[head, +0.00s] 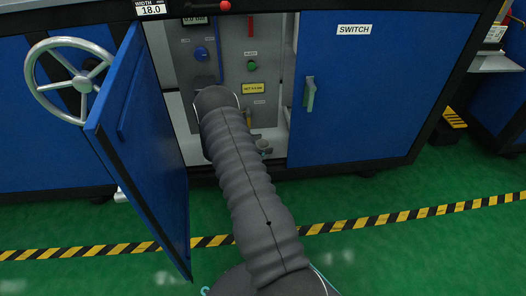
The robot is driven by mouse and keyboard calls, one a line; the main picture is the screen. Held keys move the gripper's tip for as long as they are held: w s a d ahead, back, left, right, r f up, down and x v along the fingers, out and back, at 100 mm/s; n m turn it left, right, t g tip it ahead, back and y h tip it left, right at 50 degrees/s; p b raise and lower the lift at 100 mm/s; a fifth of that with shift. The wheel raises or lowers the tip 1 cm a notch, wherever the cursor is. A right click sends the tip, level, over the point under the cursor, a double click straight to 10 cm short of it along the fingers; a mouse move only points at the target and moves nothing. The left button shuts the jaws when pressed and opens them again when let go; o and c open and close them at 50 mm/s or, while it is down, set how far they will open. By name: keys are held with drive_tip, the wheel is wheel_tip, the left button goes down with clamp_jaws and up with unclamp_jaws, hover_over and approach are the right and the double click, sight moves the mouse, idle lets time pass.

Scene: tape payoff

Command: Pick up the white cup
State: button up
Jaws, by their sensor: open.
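I cannot make out a white cup for certain in the head view. My arm, in a grey ribbed sleeve, reaches from the bottom of the view up into the cabinet opening. It covers part of the cabinet floor. My gripper is hidden behind the arm, so its place relative to any cup cannot be seen.
The blue cabinet door (145,140) stands open left of my arm. A closed door (345,95) with a handle (309,94) is on the right. A panel (252,65) with knobs backs the opening. A handwheel (70,78) is at left. Green floor (400,245) is clear at right.

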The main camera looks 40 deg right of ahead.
drive_tip(key=shift+c, duration=0.3)
drive_tip(key=c, duration=1.2)
